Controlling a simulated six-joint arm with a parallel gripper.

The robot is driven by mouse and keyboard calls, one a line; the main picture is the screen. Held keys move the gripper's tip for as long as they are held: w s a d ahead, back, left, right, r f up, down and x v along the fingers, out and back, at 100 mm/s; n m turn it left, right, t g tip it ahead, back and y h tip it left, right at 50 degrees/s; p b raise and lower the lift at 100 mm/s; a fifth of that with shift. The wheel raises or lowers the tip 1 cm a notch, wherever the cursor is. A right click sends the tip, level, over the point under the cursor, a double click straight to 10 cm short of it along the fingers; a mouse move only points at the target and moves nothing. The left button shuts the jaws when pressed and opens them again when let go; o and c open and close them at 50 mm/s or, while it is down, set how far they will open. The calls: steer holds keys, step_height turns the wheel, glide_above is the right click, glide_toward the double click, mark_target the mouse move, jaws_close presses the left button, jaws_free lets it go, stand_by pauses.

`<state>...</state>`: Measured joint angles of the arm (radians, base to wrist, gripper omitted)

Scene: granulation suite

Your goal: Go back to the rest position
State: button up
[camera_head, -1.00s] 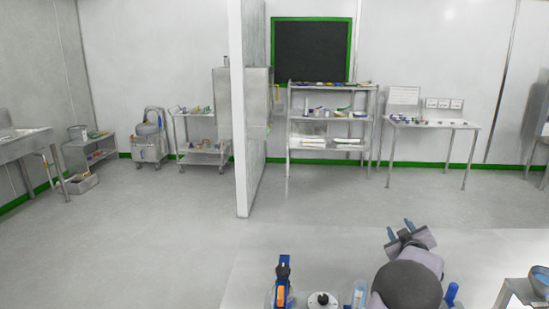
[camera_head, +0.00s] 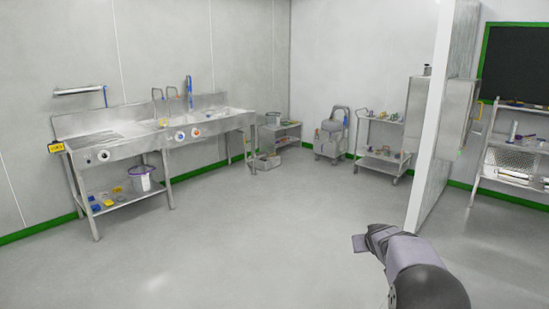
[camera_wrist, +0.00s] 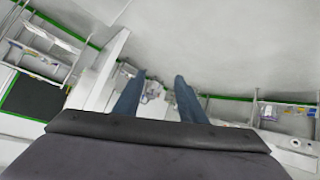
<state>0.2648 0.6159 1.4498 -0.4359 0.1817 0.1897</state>
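My gripper (camera_head: 364,242) is at the end of my arm in the lower right of the head view, over open floor. It points to the left there, and its fingers are hard to make out. In the wrist view its two blue fingers (camera_wrist: 159,78) stand apart with nothing held between them. The wrist view is tilted and looks across the room past the fingertips.
A steel sink bench (camera_head: 137,148) stands along the left wall. A low shelf (camera_head: 281,139), a wheeled unit (camera_head: 331,142) and a trolley (camera_head: 380,160) stand at the back. A white partition (camera_head: 430,130) stands right of centre. The grey floor (camera_head: 250,235) is clear.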

steer(key=s+a+f+m+g+y+b, duration=0.1)
steer(key=s+a+f+m+g+y, duration=0.15)
steer(key=s+a+f, duration=0.4)
steer(key=s+a+f+m+g+y+b, duration=0.1)
steer(key=s+a+f+g+b, duration=0.2)
steer(key=a+f, duration=0.6)
steer(key=s+a+f+m+g+y+b, duration=0.1)
steer(key=s+a+f+g, duration=0.1)
steer(key=s+a+f, duration=0.35)
steer(key=s+a+f+m+g+y+b, duration=0.1)
steer(key=s+a+f+g, duration=0.15)
steer(key=s, duration=0.65)
steer(key=s+d+f+n+h+b, duration=0.1)
steer(key=s+d+n+b, duration=0.2)
steer(key=s, duration=0.6)
steer(key=s+d+n+h+b, duration=0.1)
steer(key=s+n+b, duration=0.25)
steer(key=s, duration=0.65)
step_height(320, 180, up, 14)
steer(key=p, duration=1.4)
steer(key=shift+s, duration=0.15)
